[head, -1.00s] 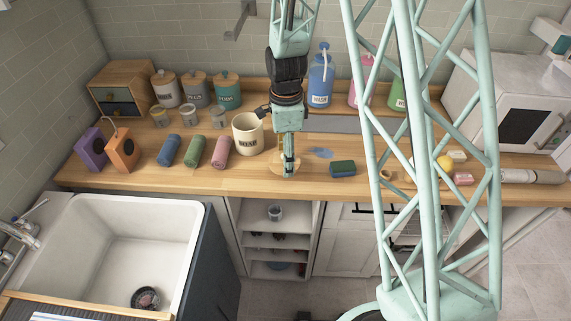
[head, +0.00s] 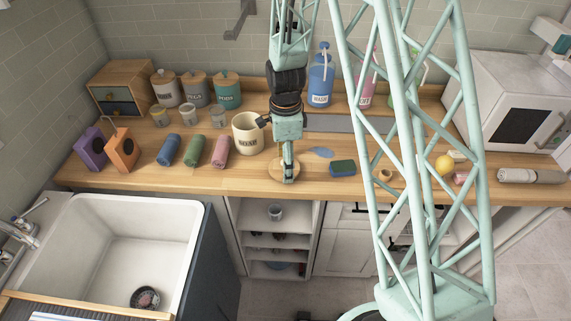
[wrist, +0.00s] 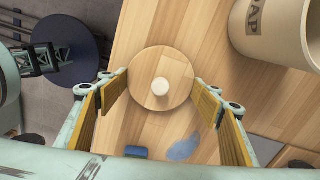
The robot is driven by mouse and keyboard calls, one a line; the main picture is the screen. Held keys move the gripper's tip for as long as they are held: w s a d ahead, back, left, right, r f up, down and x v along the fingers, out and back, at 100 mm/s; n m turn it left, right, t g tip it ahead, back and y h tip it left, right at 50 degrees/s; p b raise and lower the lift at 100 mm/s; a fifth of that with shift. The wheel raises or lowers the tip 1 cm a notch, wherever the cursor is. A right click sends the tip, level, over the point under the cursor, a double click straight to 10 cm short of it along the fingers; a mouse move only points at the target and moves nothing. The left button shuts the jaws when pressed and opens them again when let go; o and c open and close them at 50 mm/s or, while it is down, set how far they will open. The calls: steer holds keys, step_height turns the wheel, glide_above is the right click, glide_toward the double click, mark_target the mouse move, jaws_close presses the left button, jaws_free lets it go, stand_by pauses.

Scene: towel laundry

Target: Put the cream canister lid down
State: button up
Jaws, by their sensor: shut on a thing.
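The cream canister lid is a round wooden disc (wrist: 142,84) with a pale knob in its middle; it also shows in the head view (head: 273,168), partly hidden by my gripper. My gripper (head: 288,180) is shut on the lid, its fingertips at opposite sides of the rim in the wrist view (wrist: 162,85). The lid looks level, at or just above the wooden counter; I cannot tell whether it touches. The cream canister (head: 246,140) stands open to the left, behind the lid, and shows at the top right of the wrist view (wrist: 268,30).
Rolled towels, including a red one (head: 221,152), lie to the left. Bottles and lidded jars stand behind. The counter's front edge is close to the lid.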

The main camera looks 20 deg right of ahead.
steer(key=o, duration=0.8)
steer(key=shift+o, duration=0.2)
steer(key=shift+r, duration=0.1)
step_height(320, 180, up, 12)
steer(key=shift+p, duration=0.45)
steer(key=shift+r, duration=0.1)
stand_by(0.7)
